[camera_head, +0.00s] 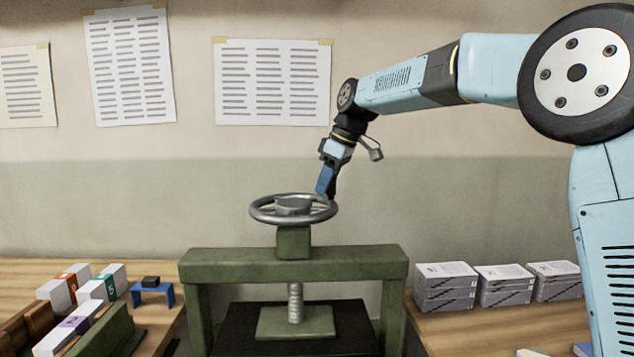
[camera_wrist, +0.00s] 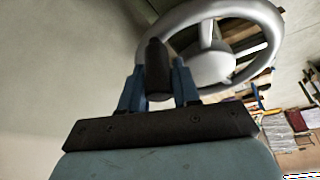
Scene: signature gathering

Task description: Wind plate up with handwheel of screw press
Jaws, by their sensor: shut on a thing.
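The screw press (camera_head: 225,266) has a green frame with a grey handwheel (camera_head: 264,214) on top. Its threaded screw (camera_head: 295,303) runs down to a green square plate (camera_head: 270,324), which sits low over the black bed (camera_head: 345,324). I cannot tell whether the plate touches anything beneath it. My gripper (camera_head: 325,188) is at the right side of the wheel rim, tilted downward. In the wrist view, its blue fingers are shut on a dark upright handle (camera_wrist: 157,68) at the rim of the handwheel (camera_wrist: 258,15). The head view mostly hides this handle.
Stacks of printed sheets (camera_head: 445,285) lie on the wooden table to the right. White boxes with coloured bands (camera_head: 62,290) and a small blue stand (camera_head: 152,291) are at the left. Papers (camera_head: 272,80) hang on the wall behind. Space above the wheel is clear except for my arm.

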